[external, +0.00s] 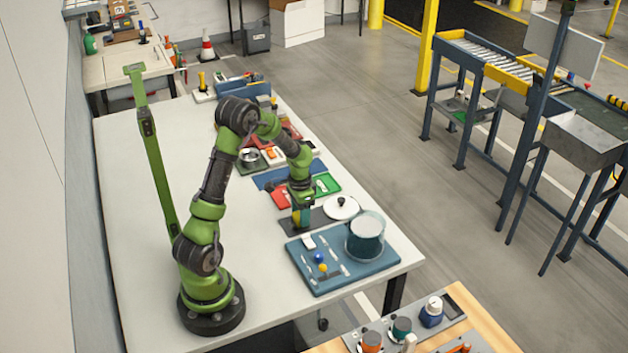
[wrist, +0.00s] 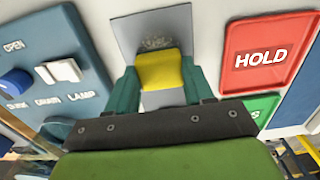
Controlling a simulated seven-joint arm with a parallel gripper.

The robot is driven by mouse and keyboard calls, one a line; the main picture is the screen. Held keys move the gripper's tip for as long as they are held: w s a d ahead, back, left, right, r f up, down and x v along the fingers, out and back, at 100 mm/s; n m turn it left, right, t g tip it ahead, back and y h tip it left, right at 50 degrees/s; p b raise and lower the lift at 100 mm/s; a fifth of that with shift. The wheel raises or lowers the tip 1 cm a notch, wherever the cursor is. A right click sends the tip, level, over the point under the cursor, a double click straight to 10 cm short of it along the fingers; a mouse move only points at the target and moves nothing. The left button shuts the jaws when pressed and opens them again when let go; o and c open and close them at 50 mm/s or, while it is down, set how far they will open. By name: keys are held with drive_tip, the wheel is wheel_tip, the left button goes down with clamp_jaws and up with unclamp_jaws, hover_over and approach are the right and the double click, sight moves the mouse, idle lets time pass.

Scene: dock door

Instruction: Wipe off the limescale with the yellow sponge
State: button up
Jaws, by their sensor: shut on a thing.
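My gripper (wrist: 152,88) is shut on the yellow sponge (wrist: 160,70), which sits between its two teal fingers in the wrist view. A grey plate (wrist: 124,36) lies beyond and under the sponge. A pale, scribbly limescale patch (wrist: 157,42) shows on it just past the sponge's far edge. The sponge hides part of the plate, and I cannot tell whether it touches it. In the external view my gripper (external: 301,218) points down over the dark grey plate (external: 325,217); the limescale cannot be made out there.
A blue panel (external: 335,284) with knobs, switches and a large glass-like cylinder (external: 366,238) stands close in front. A round white lid (external: 341,207) with a black knob lies right of my gripper. Red HOLD (wrist: 268,57) and green panels are nearby. The table's left side is clear.

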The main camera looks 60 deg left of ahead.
drive_tip(key=w, duration=0.3)
drive_tip(key=shift+w+d, duration=0.1)
drive_tip(key=shift+s, duration=3.5)
drive_tip(key=shift+s+r, duration=0.1)
wheel_tip(320, 180, up, 8)
drive_tip(key=shift+f, duration=0.25)
